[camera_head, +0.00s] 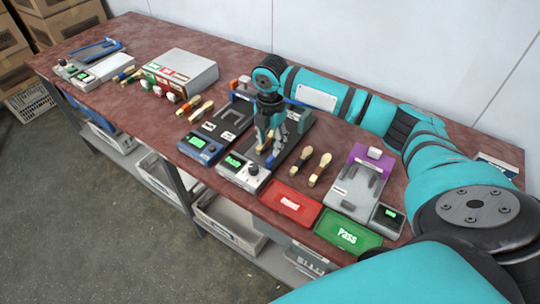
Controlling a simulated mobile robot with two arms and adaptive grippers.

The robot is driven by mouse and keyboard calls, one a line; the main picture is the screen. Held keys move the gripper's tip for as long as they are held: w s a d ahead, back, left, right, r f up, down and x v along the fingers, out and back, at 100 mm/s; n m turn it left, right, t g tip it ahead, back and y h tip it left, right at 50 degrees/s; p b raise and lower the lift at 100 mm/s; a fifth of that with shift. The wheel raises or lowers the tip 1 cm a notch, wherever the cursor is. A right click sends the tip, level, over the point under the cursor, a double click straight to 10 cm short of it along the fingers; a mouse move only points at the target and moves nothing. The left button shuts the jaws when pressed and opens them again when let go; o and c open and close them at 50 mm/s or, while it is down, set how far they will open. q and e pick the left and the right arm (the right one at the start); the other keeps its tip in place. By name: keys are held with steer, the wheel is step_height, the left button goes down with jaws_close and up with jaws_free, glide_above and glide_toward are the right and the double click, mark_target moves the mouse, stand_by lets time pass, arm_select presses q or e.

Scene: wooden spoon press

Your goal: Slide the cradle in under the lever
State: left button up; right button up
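My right arm (335,95) comes in from the right and bends down over the middle of the table. Its gripper (266,145) points down at the middle press station (292,140), a grey plate with a white control box (244,172) in front. The gripper is small here and covers much of the station, so whether its fingers hold anything is unclear. The cradle and lever cannot be told apart for sure behind it. My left gripper is out of view.
Wooden spoons (318,170) lie right of the press. A red tray (291,203) and green "Pass" tray (347,233) sit at the front edge. A purple-and-grey station (362,178) stands at right. A grey box (182,72) and a blue-framed device (95,62) stand further left.

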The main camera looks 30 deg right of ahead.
mark_target(270, 158)
step_height(270, 158, down, 4)
steer(key=shift+s+r, duration=0.15)
steer(key=shift+r, duration=0.1)
step_height(270, 158, down, 2)
steer(key=shift+f, duration=0.7)
steer(key=c, duration=0.6)
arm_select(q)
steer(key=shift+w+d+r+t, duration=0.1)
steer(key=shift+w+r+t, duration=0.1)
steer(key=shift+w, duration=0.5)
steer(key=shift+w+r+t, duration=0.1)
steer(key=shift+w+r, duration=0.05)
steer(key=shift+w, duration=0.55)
arm_select(e)
jaws_close()
